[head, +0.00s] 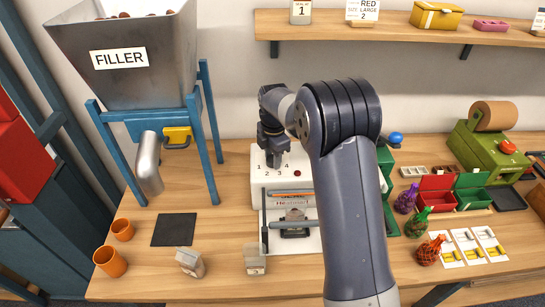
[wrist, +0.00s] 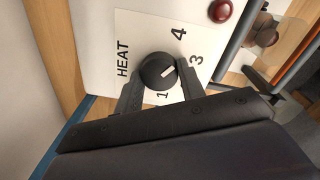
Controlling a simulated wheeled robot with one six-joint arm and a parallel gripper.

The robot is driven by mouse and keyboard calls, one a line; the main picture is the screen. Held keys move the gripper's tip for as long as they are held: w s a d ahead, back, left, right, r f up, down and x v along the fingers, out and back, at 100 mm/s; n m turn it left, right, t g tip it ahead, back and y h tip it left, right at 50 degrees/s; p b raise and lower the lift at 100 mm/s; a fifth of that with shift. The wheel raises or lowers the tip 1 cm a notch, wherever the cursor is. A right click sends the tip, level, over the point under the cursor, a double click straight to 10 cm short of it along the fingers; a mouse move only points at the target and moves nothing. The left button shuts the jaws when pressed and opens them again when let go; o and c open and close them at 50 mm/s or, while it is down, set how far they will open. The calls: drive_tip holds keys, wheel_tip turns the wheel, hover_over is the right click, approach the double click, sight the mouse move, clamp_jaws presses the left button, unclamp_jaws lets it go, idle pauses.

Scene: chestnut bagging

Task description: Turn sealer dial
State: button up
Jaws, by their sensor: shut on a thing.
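The sealer (head: 260,195) is a white machine at the middle of the bench, with numbers 1 to 4 and a dark red button (head: 297,173) on top. Its black round dial (wrist: 155,70) shows in the wrist view beside the word HEAT. The dial's white mark points about at 3. My gripper (wrist: 159,82) has one finger on each side of the dial and is shut on it. The 2 is hidden in the wrist view. In the head view my gripper (head: 272,150) is over the sealer's top and hides the dial.
A sign (head: 300,12) on the shelf (head: 390,28) shows a 1. The filler hopper (head: 125,60) stands at left on blue legs. Orange cups (head: 111,262), a dark mat (head: 174,230) and small bags (head: 190,262) lie in front. Patterned sacks (head: 429,251) and coloured boxes are at right.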

drive_tip(key=shift+n, duration=1.9)
drive_tip(key=o, duration=1)
wheel_tip(320, 180, up, 11)
drive_tip(key=shift+s+d+f+b, duration=0.1)
drive_tip(key=shift+d+b, duration=0.05)
drive_tip(key=shift+b, duration=0.65)
drive_tip(key=shift+f, duration=0.1)
wheel_tip(320, 180, down, 11)
drive_tip(key=shift+r+p, duration=0.1)
drive_tip(key=shift+p, duration=0.6)
drive_tip(key=shift+r, duration=0.1)
